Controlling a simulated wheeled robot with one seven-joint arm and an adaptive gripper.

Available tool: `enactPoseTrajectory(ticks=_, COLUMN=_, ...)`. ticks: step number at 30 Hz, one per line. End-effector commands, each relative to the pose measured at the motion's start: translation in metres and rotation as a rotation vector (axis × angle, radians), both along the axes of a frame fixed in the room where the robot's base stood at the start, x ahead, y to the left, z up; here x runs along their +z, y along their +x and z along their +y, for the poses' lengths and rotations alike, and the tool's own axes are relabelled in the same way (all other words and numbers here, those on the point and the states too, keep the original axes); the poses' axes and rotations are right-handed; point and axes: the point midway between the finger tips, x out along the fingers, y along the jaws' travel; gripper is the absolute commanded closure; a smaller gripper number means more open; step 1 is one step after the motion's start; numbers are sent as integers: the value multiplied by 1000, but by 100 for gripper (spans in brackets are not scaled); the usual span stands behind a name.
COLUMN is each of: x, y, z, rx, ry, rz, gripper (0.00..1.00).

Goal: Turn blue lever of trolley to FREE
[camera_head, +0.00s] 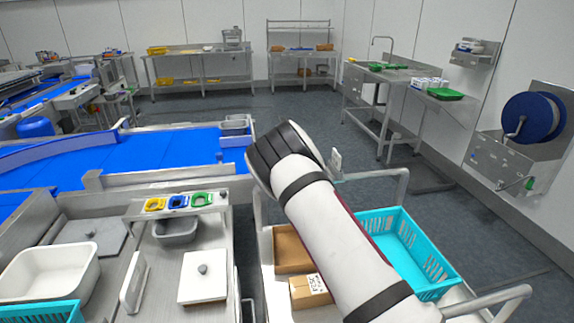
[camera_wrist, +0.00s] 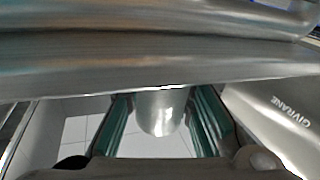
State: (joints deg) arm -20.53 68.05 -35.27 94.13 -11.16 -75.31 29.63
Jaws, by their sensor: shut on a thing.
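The trolley (camera_head: 468,293) stands at the lower right in the head view, with a metal frame and rails. My arm reaches over it and hides part of it. In the wrist view, the two green fingers of my gripper (camera_wrist: 161,100) stand on either side of a rounded, silver-grey metal piece (camera_wrist: 160,118). My gripper is shut on this piece, below a wide metal bar (camera_wrist: 150,60). No blue shows on the piece, and I cannot tell whether it is the lever. No FREE marking is readable. In the head view my fingers are hidden.
The trolley carries a turquoise crate (camera_head: 437,284) and cardboard boxes (camera_head: 311,291). A metal bench with a white basin (camera_head: 48,272) and a blue conveyor (camera_head: 150,160) stand at the left. A blue hose reel (camera_head: 528,117) hangs on the right wall. Floor (camera_head: 300,112) behind is clear.

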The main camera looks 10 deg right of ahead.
Motion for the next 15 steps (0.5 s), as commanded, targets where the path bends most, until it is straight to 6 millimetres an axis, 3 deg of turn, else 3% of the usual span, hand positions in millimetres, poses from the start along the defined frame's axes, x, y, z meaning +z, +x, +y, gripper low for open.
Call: enactPoseTrajectory(ticks=15, x=-2, y=-5, z=11, rx=418, ry=0, rz=0, gripper=100)
